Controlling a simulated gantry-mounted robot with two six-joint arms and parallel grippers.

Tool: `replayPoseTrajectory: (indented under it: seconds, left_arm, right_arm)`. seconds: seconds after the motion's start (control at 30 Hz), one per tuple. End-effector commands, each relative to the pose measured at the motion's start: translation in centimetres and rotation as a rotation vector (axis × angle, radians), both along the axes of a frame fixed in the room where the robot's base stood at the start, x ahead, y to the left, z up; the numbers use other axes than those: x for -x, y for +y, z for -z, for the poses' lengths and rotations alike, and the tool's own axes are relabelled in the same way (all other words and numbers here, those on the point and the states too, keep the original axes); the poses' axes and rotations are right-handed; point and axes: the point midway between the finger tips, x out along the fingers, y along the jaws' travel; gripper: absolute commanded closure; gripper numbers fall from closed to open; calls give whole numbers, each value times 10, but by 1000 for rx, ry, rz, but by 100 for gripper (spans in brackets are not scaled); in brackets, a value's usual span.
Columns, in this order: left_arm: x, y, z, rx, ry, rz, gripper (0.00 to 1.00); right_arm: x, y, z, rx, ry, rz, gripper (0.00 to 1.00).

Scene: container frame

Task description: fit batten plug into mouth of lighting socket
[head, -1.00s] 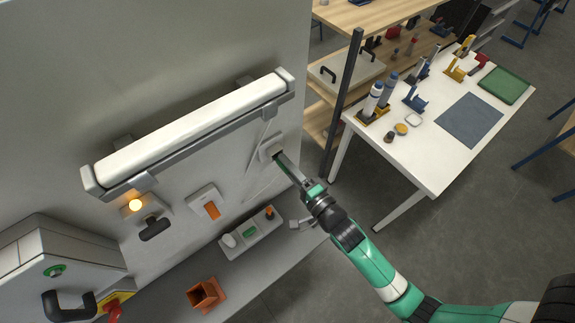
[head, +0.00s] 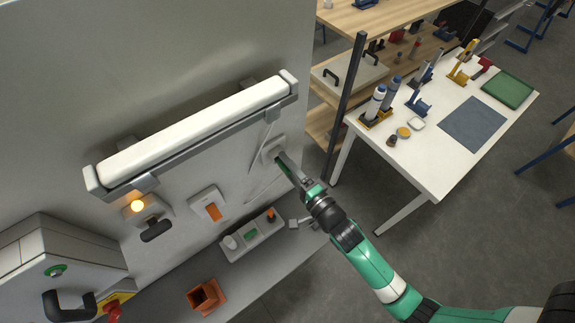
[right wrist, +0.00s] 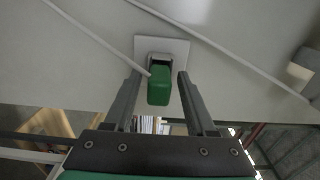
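The green batten plug (right wrist: 159,86) sits at the mouth of the lighting socket, whose pale square plate (right wrist: 178,46) is on the wall. A thin white cord runs to the plug from the upper left. How deep the plug sits cannot be told. My right gripper (right wrist: 160,80) is open around the plug, with a gap on each side. In the head view, my right gripper (head: 280,156) reaches to the socket (head: 272,145) and hides the plug. The white batten light (head: 195,130) is mounted on the wall to the left. My left gripper is not in view.
Below the socket are a grey tray (head: 253,236) with small items, a wall switch with an orange part (head: 213,211), and an orange open box (head: 206,296). A dark shelf post (head: 347,110) stands close on the right, before a white table (head: 430,170).

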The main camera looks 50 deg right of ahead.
Motion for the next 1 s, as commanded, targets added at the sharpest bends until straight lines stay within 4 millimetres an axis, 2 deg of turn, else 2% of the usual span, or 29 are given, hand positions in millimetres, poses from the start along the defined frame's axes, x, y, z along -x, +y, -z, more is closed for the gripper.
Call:
replayPoseTrajectory:
  seconds: [0.3, 0.43, 0.8, 1.0]
  left_arm:
    - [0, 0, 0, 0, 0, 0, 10]
    - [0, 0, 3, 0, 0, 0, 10]
    - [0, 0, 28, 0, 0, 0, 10]
    - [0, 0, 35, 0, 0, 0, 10]
  right_arm:
    - [1, 0, 0, 0, 0, 0, 36]
    - [11, 2, 2, 0, 1, -1, 36]
    - [92, 16, 5, 0, 2, -1, 36]
    - [113, 20, 2, 1, 0, -1, 36]
